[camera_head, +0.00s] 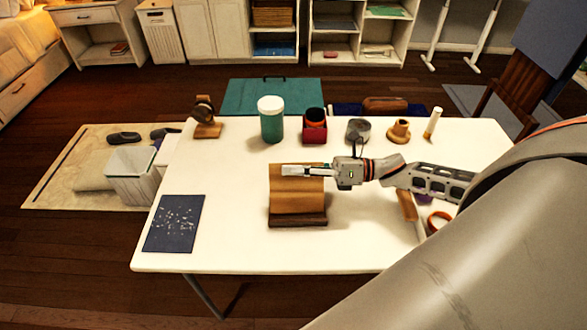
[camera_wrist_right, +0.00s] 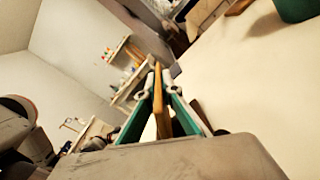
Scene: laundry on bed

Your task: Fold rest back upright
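The wooden rest (camera_head: 298,200) stands near the middle of the white table, with a light brown back panel and a darker base bar (camera_head: 298,221) at its near edge. The panel appears tilted back. My right gripper (camera_head: 300,170) reaches in from the right and lies across the panel's upper part. In the right wrist view, the panel's edge (camera_wrist_right: 158,98) shows as a thin wooden strip between the two green-padded fingers, which close in on it from both sides. The fingers appear shut on the panel, though exact contact is small in view. My left gripper is not in view.
A dark blue speckled board (camera_head: 174,223) lies left. The front is clear.

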